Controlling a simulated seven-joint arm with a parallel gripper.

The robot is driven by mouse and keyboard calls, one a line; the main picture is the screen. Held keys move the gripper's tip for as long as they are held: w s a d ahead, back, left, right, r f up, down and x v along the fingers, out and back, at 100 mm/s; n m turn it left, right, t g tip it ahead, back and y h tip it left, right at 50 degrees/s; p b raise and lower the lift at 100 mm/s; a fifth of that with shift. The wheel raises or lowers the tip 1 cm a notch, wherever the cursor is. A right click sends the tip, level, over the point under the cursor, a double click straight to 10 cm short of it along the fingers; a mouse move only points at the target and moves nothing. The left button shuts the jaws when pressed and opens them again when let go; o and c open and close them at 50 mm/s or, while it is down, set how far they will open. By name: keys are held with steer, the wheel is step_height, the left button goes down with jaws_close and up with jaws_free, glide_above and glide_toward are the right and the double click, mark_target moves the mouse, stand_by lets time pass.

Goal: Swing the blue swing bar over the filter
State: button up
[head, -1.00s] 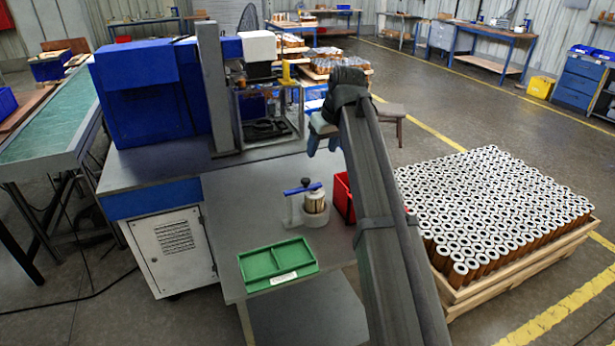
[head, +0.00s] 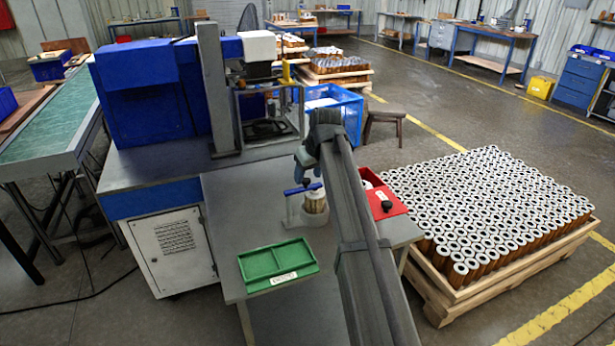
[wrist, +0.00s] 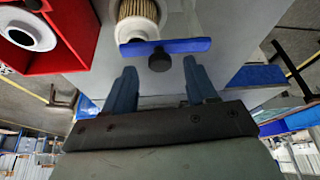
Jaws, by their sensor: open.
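The blue swing bar (head: 300,190) lies across the small grey holder (head: 294,217) on the bench. The pleated tan filter (head: 315,203) stands upright in the holder. In the wrist view the bar (wrist: 190,45) crosses the edge of the filter's white end, with the filter (wrist: 137,14) beyond it; I cannot tell how much of its top the bar covers. A black knob (wrist: 159,61) sits on the bar's near side. My gripper (wrist: 159,68) is open, its two blue fingers apart, with the knob between and just beyond their tips. In the head view my gripper (head: 302,168) is just above the bar.
A red bin (head: 390,205) stands right of the holder, partly behind my arm; a white ring-shaped part (wrist: 28,32) shows in it. A green two-part tray (head: 278,263) lies at the bench front. A blue machine (head: 150,90) stands at the back left.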

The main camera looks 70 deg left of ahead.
steer(key=shift+x, duration=0.85)
steer(key=shift+c, duration=0.5)
jaws_close()
